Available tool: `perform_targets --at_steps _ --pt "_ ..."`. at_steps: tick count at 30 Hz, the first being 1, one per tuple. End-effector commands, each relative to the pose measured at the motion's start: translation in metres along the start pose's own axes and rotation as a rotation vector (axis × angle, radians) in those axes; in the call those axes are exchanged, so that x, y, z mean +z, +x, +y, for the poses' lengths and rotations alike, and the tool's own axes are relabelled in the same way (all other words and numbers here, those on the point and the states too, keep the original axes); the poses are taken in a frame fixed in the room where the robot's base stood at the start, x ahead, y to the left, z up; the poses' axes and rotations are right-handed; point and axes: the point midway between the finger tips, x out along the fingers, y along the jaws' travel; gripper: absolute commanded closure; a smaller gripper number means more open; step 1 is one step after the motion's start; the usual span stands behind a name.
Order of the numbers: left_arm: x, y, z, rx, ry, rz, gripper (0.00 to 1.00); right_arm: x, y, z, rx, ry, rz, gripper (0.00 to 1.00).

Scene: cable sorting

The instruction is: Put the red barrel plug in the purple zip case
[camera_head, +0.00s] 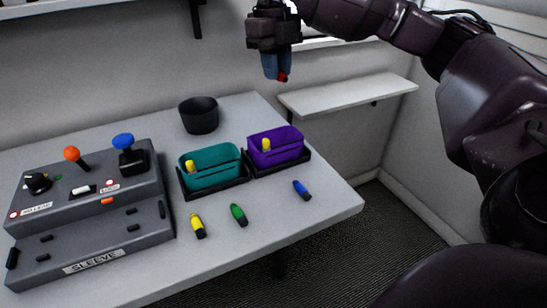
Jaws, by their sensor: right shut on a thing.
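My right gripper (276,74) points down, high above the table's back right part. It is shut on the red barrel plug (283,77), and only a small red part shows below the fingertips. The purple zip case (278,153) stands open at the table's right side, in a dark tray, well below the gripper. A yellow plug (266,144) sticks up inside it at the left. My left gripper is out of view.
A teal case (212,178) with a yellow plug stands left of the purple one. A black cup (199,115) is behind. Yellow (198,227), green (239,215) and blue (302,190) plugs lie in front. A grey console (90,215) fills the left. A wall shelf (350,97) is at right.

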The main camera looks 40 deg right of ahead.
Motion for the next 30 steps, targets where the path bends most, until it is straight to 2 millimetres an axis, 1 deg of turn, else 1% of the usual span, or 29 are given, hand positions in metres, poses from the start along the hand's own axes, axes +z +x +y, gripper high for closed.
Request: perform_targets --at_steps 3,6,8,10,18,22,24,27,30 --pt "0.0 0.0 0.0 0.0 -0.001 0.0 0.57 0.0 0.0 0.0 0.014 0.091 -0.001 1.0" --pt "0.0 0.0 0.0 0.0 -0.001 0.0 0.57 0.0 0.001 0.0 0.021 0.135 0.0 1.0" --pt "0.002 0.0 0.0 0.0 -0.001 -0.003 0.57 0.001 0.004 0.0 0.022 0.15 0.001 1.0" --pt "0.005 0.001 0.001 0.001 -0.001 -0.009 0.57 0.002 0.013 -0.001 0.022 0.157 0.004 1.0" --pt "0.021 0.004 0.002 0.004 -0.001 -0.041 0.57 0.011 0.072 0.0 0.021 0.156 0.009 1.0" --pt "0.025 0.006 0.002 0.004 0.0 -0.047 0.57 0.015 0.1 -0.001 0.021 0.156 0.01 1.0" --pt "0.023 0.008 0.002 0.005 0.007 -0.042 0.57 0.017 0.114 -0.001 0.021 0.156 0.009 1.0" --pt "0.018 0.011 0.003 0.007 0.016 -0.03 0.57 0.02 0.129 0.0 0.022 0.155 0.007 1.0" --pt "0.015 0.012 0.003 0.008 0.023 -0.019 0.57 0.021 0.139 -0.001 0.022 0.155 0.004 1.0"
